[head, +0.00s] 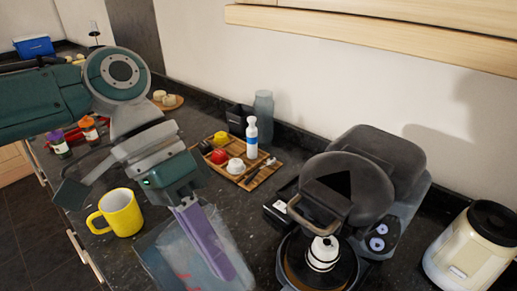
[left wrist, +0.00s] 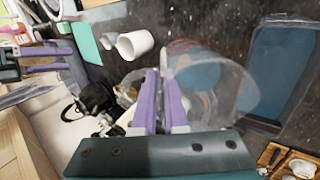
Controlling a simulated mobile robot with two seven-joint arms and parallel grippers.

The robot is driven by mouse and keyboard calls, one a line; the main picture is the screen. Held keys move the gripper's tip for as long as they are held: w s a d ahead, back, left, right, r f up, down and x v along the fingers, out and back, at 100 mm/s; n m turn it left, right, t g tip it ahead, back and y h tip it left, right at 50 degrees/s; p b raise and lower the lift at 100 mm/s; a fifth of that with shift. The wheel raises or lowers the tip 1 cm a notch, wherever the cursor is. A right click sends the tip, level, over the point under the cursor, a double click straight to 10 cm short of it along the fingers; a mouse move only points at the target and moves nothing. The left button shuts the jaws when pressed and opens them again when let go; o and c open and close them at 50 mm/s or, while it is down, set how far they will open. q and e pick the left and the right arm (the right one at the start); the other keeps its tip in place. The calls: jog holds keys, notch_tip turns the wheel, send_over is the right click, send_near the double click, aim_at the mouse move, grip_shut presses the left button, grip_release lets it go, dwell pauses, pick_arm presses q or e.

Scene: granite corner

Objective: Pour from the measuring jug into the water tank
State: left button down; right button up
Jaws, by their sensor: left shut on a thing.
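My left gripper (head: 205,240), with purple fingers, points down at the lower middle of the head view. It is shut on the clear measuring jug (head: 178,252), which has red marks. In the left wrist view the fingers (left wrist: 160,100) pinch the jug (left wrist: 225,85), and its contents are hard to make out. A clear, blue-tinted rectangular container, apparently the water tank (left wrist: 285,65), lies beside the jug in that view. In the head view, clear walls overlap around the fingers. My right gripper (left wrist: 48,60) shows at the left of the wrist view, its fingers apart.
A yellow mug (head: 121,212) stands left of the jug. A wooden tray (head: 262,178) with small items is behind it. A grey coffee machine (head: 410,205) with a raised lid is to the right, and a cream canister (head: 470,255) stands at the far right.

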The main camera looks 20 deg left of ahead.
pick_arm(q)
jog(key=y, duration=0.1)
jog(key=t+y+p, duration=0.1)
jog(key=shift+s+d+f+y, duration=0.1)
jog(key=shift+d+f+y, duration=0.1)
jog(key=shift+y, duration=0.1)
jog(key=y+p, duration=0.1)
jog(key=p, duration=0.2)
jog(key=shift+r+t+p, duration=0.3)
jog(key=shift+r+p, duration=0.05)
jog(key=r+p, duration=0.1)
jog(key=p, duration=0.1)
jog(key=r+y+p, duration=0.1)
jog(key=p, duration=0.1)
jog(key=r+y+p, duration=0.1)
jog(key=r+p, duration=0.1)
jog(key=shift+a+t+p, duration=0.3)
jog(key=shift+a+t, duration=0.05)
jog(key=shift+t, duration=0.05)
jog(key=shift+w+a+r+y+p, duration=0.1)
jog(key=shift+w+r+y+p, duration=0.1)
jog(key=shift+r+y+p, duration=0.35)
pick_arm(e)
notch_tip(320, 180, up, 14)
pick_arm(q)
jog(key=shift+f, duration=0.15)
pick_arm(e)
jog(key=shift+f, duration=0.15)
